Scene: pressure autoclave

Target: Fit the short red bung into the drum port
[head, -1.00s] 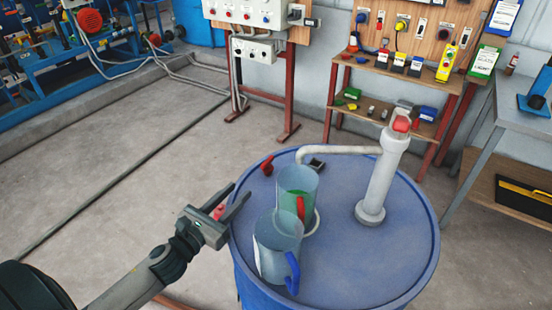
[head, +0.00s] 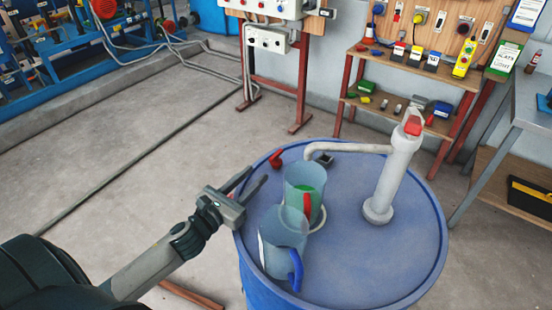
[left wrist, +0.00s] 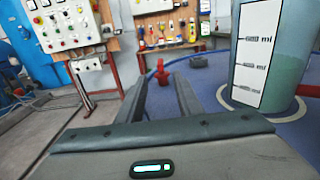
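The blue drum (head: 390,265) stands in the middle of the head view. A small red piece (head: 276,159) stands near its far left rim; I cannot tell whether it is the short bung. It also shows in the left wrist view (left wrist: 162,72), just beyond my fingertips and roughly between them. My left gripper (head: 256,175) is open and empty at the drum's left rim, short of that piece. Its fingers (left wrist: 160,85) are apart in the left wrist view. I cannot make out the open port. My right gripper is not in view.
Two clear jugs stand on the drum close right of my gripper: one with green liquid (head: 295,180), one with a blue handle (head: 280,235). A pale pump (head: 392,180) with a red top and a bent spout rises behind them. A shelf stand (head: 410,115) stands behind.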

